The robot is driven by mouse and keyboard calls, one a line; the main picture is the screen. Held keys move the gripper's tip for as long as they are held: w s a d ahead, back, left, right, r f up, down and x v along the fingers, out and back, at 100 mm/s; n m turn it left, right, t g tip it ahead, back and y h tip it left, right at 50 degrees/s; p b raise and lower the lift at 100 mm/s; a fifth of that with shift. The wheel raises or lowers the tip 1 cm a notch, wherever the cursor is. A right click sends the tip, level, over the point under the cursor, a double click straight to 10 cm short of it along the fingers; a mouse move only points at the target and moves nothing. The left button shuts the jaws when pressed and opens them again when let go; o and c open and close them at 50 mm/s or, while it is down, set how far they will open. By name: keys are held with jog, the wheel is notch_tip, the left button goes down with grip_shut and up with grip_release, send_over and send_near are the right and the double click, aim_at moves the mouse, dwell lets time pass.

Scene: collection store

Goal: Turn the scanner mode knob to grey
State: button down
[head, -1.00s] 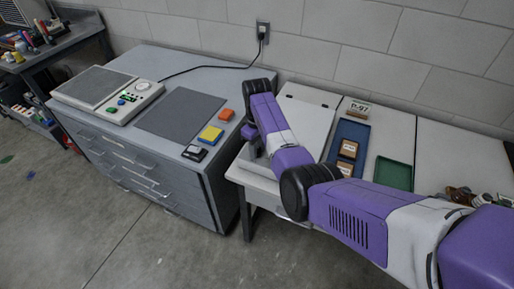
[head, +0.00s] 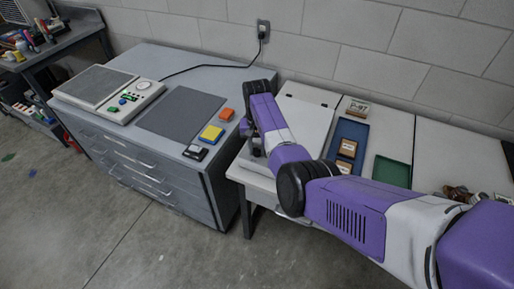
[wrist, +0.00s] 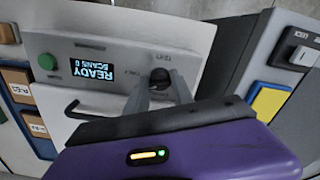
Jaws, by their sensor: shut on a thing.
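The scanner (wrist: 115,30) is a pale box whose front panel fills the upper middle of the wrist view. Its dark mode knob (wrist: 160,76) sits at the right of the panel. My gripper (wrist: 161,88) is shut on the knob, with one grey finger on each side. Small labels stand around the knob, too small to read surely. A lit display (wrist: 94,68) reads READY, SCANS 0, upside down. A green button (wrist: 47,61) is beside it. In the head view the scanner's white lid (head: 308,108) shows; my arm hides the knob and panel.
A blue tray (head: 348,133) and green tray (head: 392,171) lie right of the scanner. Floor in front is clear.

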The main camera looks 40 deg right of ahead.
jog(key=shift+w+r+m, duration=0.1)
jog(key=shift+m, duration=2)
jog(key=c, duration=1.4)
grip_release()
jog(key=shift+o, duration=0.2)
notch_tip(320, 180, up, 8)
jog(key=shift+f+b, duration=0.15)
jog(key=shift+b, duration=0.15)
